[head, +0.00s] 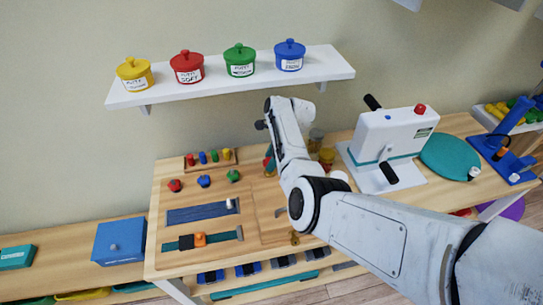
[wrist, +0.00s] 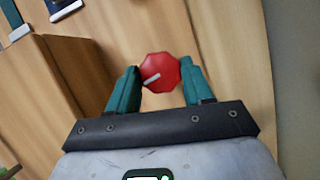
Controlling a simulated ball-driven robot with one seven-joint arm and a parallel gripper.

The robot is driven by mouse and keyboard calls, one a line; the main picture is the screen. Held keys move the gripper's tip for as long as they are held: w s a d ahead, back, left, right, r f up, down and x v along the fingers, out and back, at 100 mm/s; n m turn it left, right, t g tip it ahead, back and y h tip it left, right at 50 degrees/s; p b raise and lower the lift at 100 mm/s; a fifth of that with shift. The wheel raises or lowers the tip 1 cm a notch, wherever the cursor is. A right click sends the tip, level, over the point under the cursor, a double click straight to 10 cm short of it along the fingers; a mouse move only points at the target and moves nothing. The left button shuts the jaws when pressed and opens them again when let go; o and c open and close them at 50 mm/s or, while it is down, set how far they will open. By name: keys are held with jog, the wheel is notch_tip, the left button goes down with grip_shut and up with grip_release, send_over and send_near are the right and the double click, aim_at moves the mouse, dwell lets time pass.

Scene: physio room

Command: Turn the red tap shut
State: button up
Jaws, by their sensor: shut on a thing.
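The red tap (wrist: 159,72) is a red eight-sided knob with a short white line on its face, in the middle of the wrist view. The white line runs from near the centre towards the lower left. My gripper (wrist: 158,76) has its two teal fingers on either side of the knob and is shut on it. In the head view my gripper (head: 269,160) is at the back of the wooden bench, largely hidden by my arm. A small bit of red shows beside its teal finger there.
Red (head: 175,185), blue (head: 204,181) and green (head: 233,176) knobs sit on the bench board to the left. A white shelf (head: 225,82) with several lidded pots hangs above. A white machine with black handles (head: 392,135) stands right of my arm.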

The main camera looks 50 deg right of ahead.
jog(key=shift+m+t+h, duration=0.3)
jog(key=shift+m+h, duration=0.1)
jog(key=shift+m, duration=0.8)
jog(key=o, duration=1)
jog(key=shift+o, duration=0.2)
jog(key=shift+r, duration=0.15)
jog(key=b+v, duration=0.1)
jog(key=v, duration=0.9)
jog(key=shift+r, duration=0.25)
